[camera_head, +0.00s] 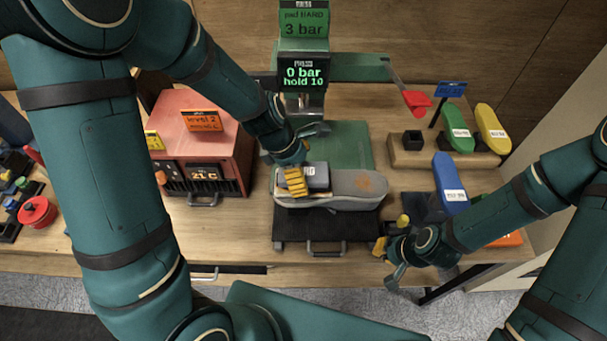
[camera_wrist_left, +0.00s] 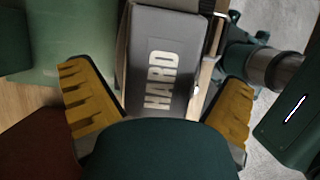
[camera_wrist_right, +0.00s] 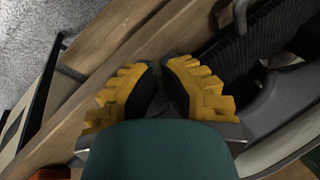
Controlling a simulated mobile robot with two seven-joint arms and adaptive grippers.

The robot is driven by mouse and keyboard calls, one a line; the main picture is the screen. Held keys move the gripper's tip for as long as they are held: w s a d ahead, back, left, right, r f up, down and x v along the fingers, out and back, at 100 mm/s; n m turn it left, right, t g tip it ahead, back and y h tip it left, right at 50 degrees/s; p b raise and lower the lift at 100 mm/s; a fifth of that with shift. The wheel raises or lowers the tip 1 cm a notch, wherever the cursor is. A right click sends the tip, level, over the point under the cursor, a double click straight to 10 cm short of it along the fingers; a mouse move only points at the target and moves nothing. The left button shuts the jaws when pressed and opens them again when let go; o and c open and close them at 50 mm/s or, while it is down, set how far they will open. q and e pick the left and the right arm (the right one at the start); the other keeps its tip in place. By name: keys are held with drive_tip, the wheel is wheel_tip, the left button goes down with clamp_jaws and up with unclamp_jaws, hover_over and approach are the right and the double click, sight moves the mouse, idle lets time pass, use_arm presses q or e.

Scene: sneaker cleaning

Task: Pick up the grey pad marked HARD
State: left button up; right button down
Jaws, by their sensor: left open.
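The grey pad (camera_head: 317,176) lies on the grey sneaker (camera_head: 355,187) near its left end in the head view. The word HARD reads clearly on the pad (camera_wrist_left: 160,50) in the left wrist view. My left gripper (camera_head: 297,180) is at the pad's left side. In the left wrist view its yellow fingers (camera_wrist_left: 160,105) are wide apart, with the lettered end of the pad between them and a gap on each side. My right gripper (camera_head: 392,236) is at the front right of the sneaker. Its fingers (camera_wrist_right: 158,85) are drawn together with nothing visible between them.
A black tray with a handle (camera_head: 325,248) is in front of the sneaker. A press with a display (camera_head: 303,75) stands behind. A red box (camera_head: 205,145) is at the left. Green (camera_head: 457,128), yellow (camera_head: 492,128) and blue (camera_head: 450,183) lettered items are at the right.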

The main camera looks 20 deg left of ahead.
use_arm(q)
drive_tip(key=c, duration=1.3)
drive_tip(key=shift+c, duration=0.3)
